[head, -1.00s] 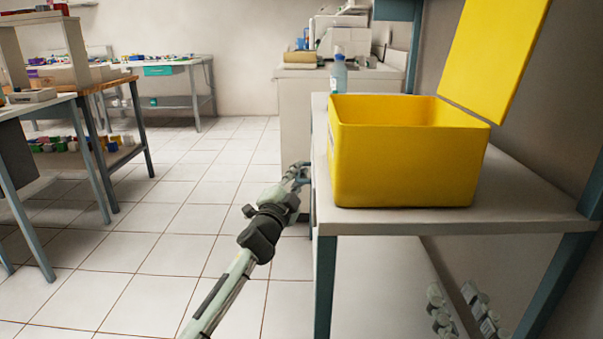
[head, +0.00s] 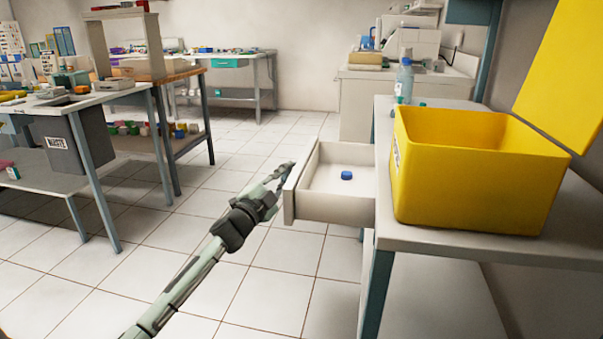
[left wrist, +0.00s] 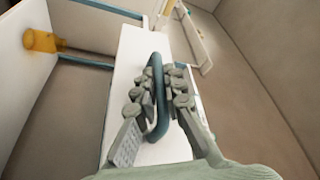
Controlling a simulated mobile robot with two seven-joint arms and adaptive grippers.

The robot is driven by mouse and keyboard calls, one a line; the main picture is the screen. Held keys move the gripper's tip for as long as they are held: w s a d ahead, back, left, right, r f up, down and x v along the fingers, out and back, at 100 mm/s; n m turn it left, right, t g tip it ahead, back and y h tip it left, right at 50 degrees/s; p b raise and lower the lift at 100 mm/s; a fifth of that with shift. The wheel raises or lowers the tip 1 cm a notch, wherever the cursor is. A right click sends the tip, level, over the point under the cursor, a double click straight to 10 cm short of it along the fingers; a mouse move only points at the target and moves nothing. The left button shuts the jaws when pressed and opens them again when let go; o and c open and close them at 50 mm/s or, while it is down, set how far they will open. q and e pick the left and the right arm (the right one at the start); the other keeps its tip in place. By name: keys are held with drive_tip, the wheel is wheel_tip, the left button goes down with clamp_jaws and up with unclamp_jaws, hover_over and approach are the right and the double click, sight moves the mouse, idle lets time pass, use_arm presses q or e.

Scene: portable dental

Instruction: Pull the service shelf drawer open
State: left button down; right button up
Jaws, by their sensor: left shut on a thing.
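The service shelf drawer (head: 335,207) sticks out from under the shelf top, well open to the left in the head view. A small blue round thing (head: 347,175) lies inside it. My left gripper (head: 280,178) is at the outer side of the drawer front, its fingertips partly hidden there. In the left wrist view, my left gripper (left wrist: 158,95) has its fingers on both sides of the blue-grey bar handle (left wrist: 157,125) and is shut on it. The white drawer front (left wrist: 128,75) shows behind the handle. My right gripper is not in view.
A yellow lidded bin (head: 470,180) and a bottle (head: 404,80) stand on the service shelf (head: 500,240). A workbench (head: 100,97) with a grey bin (head: 78,140) stands at the left. The tiled floor (head: 270,285) around the drawer looks clear.

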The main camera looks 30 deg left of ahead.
use_arm(q)
drive_tip(key=shift+s+a, duration=0.1)
drive_tip(key=shift+a, duration=0.15)
drive_tip(key=c, duration=1.9)
unclamp_jaws()
drive_tip(key=v, duration=1.2)
drive_tip(key=shift+f, duration=0.15)
